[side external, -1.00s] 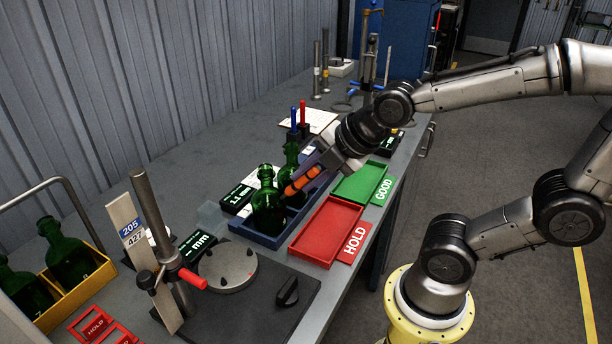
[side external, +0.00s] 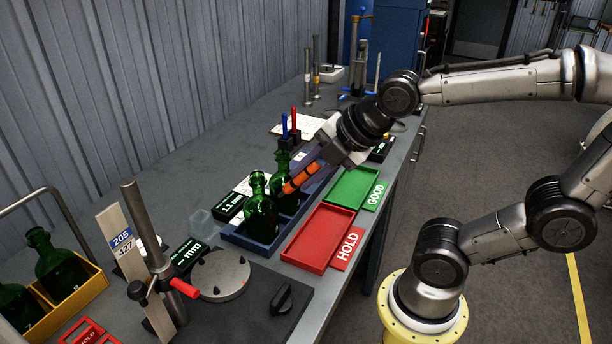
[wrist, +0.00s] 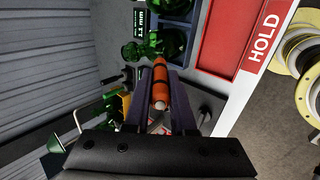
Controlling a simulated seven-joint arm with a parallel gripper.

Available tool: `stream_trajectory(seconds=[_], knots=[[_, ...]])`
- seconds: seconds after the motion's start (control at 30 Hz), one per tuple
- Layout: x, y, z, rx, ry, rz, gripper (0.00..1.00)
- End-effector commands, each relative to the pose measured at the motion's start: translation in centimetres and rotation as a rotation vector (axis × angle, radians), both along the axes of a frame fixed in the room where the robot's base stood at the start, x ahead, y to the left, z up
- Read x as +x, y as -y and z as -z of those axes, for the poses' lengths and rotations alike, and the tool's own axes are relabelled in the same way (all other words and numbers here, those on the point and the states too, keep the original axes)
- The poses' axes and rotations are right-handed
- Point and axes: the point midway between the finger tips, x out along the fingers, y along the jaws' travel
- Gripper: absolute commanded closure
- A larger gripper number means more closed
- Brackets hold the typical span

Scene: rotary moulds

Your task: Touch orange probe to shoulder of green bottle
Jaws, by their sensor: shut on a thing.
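My gripper (side external: 312,172) is shut on an orange probe (side external: 302,178) with dark bands; the probe also shows between the two fingers in the wrist view (wrist: 160,88). The probe slants down to the left. Two green bottles stand upright in a blue tray: the nearer bottle (side external: 260,213) and the farther bottle (side external: 284,165), partly hidden behind the gripper and probe. The probe's tip is close to the right of the nearer bottle's shoulder. Green bottle glass (wrist: 158,45) shows just beyond the probe in the wrist view. Whether they touch, I cannot tell.
The blue tray (side external: 262,246) sits beside the red HOLD tray (side external: 318,238) and green GOOD tray (side external: 352,188). A gauge stand (side external: 150,240) and round plate (side external: 220,275) are at front left. More green bottles fill a yellow crate (side external: 75,300).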

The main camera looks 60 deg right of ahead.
Motion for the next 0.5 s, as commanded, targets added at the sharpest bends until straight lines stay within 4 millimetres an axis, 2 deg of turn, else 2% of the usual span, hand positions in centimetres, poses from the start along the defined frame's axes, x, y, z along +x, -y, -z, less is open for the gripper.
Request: stream_trajectory(seconds=[0.5], knots=[[0.0,0.0,-3.9,0.000,0.004,0.000,1.00]])
